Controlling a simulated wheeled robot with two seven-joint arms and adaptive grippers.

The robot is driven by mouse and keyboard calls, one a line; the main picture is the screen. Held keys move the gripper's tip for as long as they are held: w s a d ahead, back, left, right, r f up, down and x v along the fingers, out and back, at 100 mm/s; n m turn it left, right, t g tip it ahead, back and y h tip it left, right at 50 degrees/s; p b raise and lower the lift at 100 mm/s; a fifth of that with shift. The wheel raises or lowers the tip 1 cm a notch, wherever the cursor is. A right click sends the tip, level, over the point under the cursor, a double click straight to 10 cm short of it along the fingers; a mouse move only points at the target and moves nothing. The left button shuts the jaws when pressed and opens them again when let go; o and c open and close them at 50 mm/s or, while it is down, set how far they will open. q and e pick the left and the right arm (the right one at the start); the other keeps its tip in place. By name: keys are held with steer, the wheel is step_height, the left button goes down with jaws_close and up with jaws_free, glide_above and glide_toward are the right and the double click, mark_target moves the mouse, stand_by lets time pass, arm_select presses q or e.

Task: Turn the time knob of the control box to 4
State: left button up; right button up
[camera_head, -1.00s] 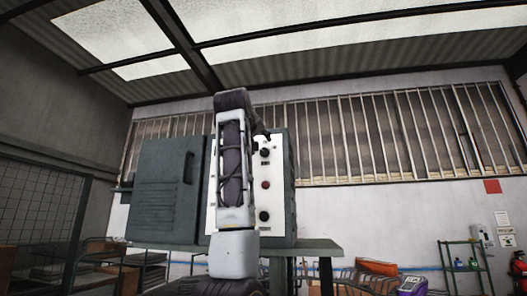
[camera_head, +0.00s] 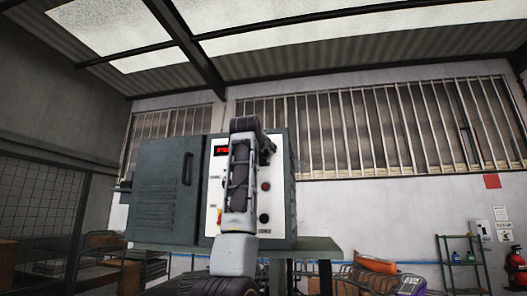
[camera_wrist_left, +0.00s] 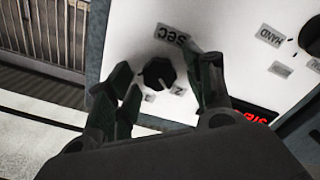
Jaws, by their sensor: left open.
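The control box (camera_head: 165,190) is a dark grey cabinet with a white front panel (camera_head: 213,195). In the left wrist view a black knob (camera_wrist_left: 157,73) sits on this panel beside a SEC label (camera_wrist_left: 178,38). Its light pointer mark slants to the lower right, towards a small label too blurred to read. My left gripper (camera_wrist_left: 161,84) is open, its fingers on either side of the knob; I cannot tell whether they touch it. In the head view my left gripper (camera_head: 266,148) is in front of the upper panel and hides that knob. My right gripper is not in view.
A red button (camera_head: 265,187) and a lower black knob (camera_head: 264,218) are below. A red-lit display (camera_head: 222,151) is at upper left of the panel, also in the wrist view (camera_wrist_left: 268,114). The box stands on a table (camera_head: 320,246). A green shelf (camera_head: 460,262) stands far right.

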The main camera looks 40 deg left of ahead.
arm_select(q)
steer(key=shift+w+a, duration=0.15)
steer(key=shift+w, duration=0.15)
steer(key=shift+c, duration=0.3)
steer(key=c, duration=1)
